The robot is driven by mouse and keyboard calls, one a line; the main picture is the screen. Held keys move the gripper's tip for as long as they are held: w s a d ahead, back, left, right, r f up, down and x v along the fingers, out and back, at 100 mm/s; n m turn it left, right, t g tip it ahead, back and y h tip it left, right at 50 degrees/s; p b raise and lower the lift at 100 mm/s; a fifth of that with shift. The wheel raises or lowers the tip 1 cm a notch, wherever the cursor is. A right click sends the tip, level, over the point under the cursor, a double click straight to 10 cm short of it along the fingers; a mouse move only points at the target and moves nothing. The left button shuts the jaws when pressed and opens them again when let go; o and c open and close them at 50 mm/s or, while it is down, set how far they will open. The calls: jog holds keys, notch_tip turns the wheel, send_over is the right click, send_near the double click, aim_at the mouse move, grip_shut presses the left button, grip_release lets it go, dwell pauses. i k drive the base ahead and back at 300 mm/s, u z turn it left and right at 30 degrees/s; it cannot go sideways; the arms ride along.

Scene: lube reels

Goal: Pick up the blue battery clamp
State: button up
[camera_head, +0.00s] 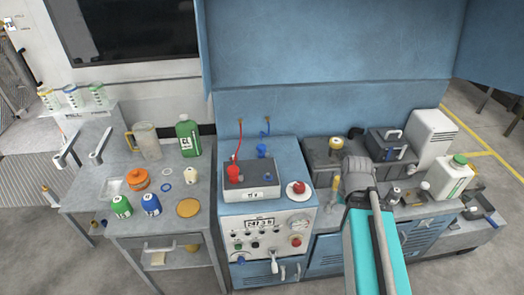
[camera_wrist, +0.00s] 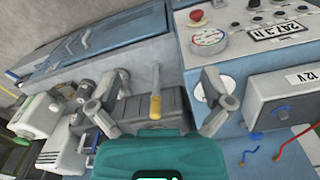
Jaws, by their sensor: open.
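The blue battery clamp (camera_head: 262,150) sits at the back right of the dark-topped battery (camera_head: 248,181), with a blue cable rising behind it. A red clamp (camera_head: 234,173) sits on the battery's left side. My gripper (camera_wrist: 156,98) is open and empty, to the right of the battery in the head view, over the right bench. My arm hides its fingertips in the head view.
A yellow-handled tool (camera_head: 336,188) stands near my gripper; it also shows between the fingers in the wrist view (camera_wrist: 155,92). A white jug (camera_head: 449,178) and boxes crowd the right bench. A blue wall (camera_head: 330,110) rises behind.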

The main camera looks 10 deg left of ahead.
aim_at(261, 148)
jog(key=z, duration=0.25)
jog(key=k, duration=0.6)
jog(key=z, duration=0.5)
jog(key=k, duration=0.75)
jog(key=u, duration=0.25)
jog(key=i, duration=0.95)
jog(key=u, duration=0.85)
jog(key=i, duration=0.75)
jog(key=u, duration=0.15)
